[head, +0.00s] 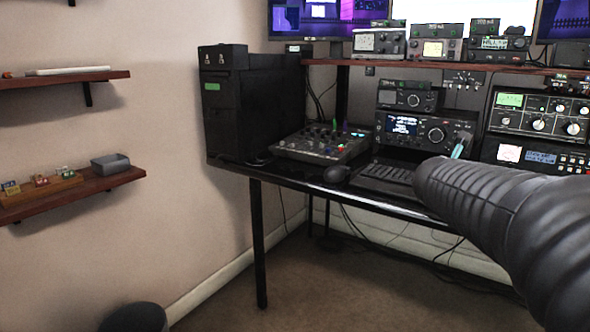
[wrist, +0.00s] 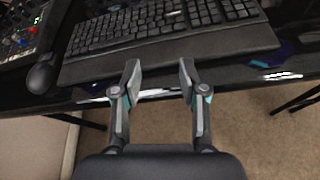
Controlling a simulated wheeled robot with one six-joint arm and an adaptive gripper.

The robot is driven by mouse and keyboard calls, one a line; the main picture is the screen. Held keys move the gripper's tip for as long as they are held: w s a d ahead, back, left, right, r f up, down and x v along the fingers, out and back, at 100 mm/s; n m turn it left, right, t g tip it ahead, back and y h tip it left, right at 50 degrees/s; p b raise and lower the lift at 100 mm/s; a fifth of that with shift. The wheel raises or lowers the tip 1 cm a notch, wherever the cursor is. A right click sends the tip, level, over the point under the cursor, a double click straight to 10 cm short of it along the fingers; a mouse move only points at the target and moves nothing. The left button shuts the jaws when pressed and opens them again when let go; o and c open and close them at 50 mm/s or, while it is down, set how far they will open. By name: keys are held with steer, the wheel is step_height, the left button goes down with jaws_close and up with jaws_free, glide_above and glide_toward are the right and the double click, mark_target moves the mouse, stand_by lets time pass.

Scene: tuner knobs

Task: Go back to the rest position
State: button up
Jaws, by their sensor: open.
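My gripper (wrist: 158,82) is open and empty in the wrist view. Its two fingers stand apart over the front edge of the keyboard (wrist: 165,30); I cannot tell whether they touch it. In the head view my dark arm reaches in from the right, and a small light-blue part of the gripper (head: 458,150) shows just above its far end. The rest of the gripper is hidden behind the arm. The keyboard also shows in the head view (head: 385,178), partly covered by the arm. Radio units with tuner knobs (head: 425,130) stand behind it on the desk.
The black desk (head: 290,181) holds a mixer (head: 318,143), a mouse (head: 336,174) and a black cabinet (head: 250,105). More radios (head: 540,115) stand at right, below a raised shelf (head: 450,67). Two wall shelves (head: 110,181) are at left. Carpet in front is mostly clear.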

steer(key=s+a+f+m+g+y, duration=0.1)
steer(key=s+f+m+g, duration=0.2)
steer(key=s+f+m, duration=0.45)
steer(key=s+a+f+m+g, duration=0.2)
steer(key=s+f+m, duration=0.25)
steer(key=m, duration=0.65)
steer(key=s+a+f+m+y, duration=0.2)
steer(key=s+a, duration=0.4)
steer(key=s, duration=0.3)
steer(key=s+a+f+m+g+y, duration=0.1)
steer(key=s+a+f+m+y, duration=0.1)
steer(key=s+a+m, duration=0.4)
steer(key=s+a+y, duration=0.1)
steer(key=s, duration=0.2)
steer(key=shift+m+y+p, duration=0.35)
steer(key=shift+y, duration=0.05)
steer(key=shift+s+a+f, duration=0.1)
